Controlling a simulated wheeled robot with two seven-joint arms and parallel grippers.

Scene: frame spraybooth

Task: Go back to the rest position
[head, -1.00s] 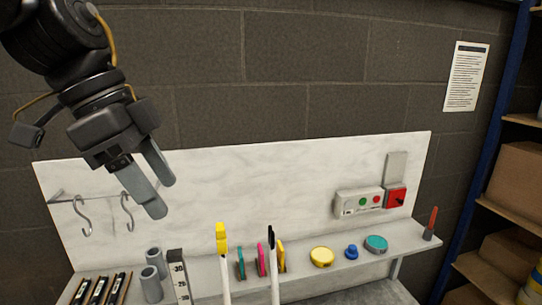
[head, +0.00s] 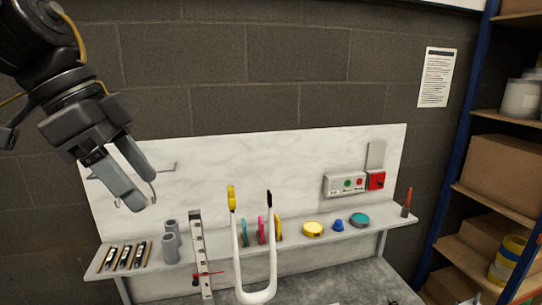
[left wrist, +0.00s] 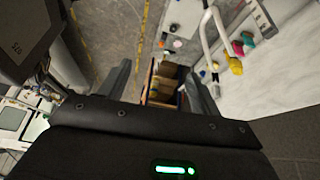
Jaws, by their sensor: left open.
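My left gripper (head: 142,183) is at the upper left in the head view, raised in front of the white back panel (head: 290,165). Its two grey fingers are apart, with nothing between them. In the left wrist view the open fingers (left wrist: 158,85) also show, empty. A hook on the panel is partly hidden behind the fingers. My right gripper is in neither view.
Below stands a shelf with a white U-shaped frame (head: 272,292), an upright ruler (head: 198,250), grey tubes (head: 171,247), a yellow tin (head: 312,229) and a teal tin (head: 359,220). A control box (head: 346,184) is on the panel. A blue-framed rack (head: 462,150) with boxes stands at right.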

